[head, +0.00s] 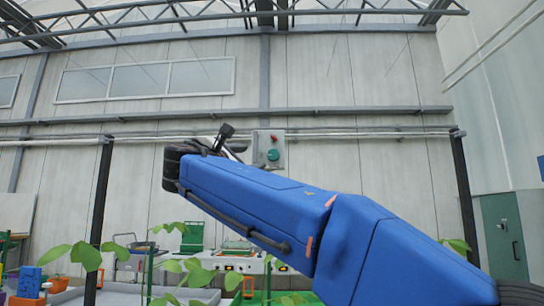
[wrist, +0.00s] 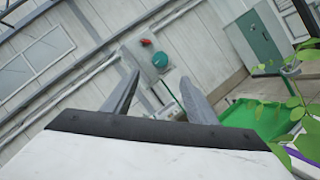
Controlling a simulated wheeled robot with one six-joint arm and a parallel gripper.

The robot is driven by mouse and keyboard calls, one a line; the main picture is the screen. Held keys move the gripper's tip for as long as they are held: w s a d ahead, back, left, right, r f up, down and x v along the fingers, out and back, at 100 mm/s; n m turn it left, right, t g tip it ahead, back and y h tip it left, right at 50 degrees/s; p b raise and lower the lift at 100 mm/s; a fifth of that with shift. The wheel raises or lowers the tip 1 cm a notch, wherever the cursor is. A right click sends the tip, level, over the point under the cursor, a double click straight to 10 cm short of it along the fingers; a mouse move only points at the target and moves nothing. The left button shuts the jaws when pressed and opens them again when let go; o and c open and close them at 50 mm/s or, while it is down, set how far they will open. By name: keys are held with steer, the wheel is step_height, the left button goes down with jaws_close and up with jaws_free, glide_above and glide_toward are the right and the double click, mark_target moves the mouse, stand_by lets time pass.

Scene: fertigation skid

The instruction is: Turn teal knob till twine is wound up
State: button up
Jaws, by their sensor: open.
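A round teal knob (head: 272,155) sits on a pale grey plate (head: 262,146) on the back wall, with a small red part (head: 274,137) above it. In the wrist view the teal knob (wrist: 160,60) shows beyond the fingertips, between the two fingers. My gripper (wrist: 160,76) is open and empty, pointing towards the knob with a visible gap. In the head view my blue arm covers the area below the plate, and the fingers are hard to make out.
A teal-green cabinet (head: 505,237) stands at the right wall. Leafy plants (head: 85,255), a white bench unit (head: 232,262) and a green panel (head: 192,237) are below. Dark posts (head: 99,215) and a horizontal pipe cross the wall near the plate.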

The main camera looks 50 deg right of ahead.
mark_target(273, 154)
steer(key=x, duration=1.5)
steer(key=shift+d, duration=0.15)
steer(key=c, duration=1.1)
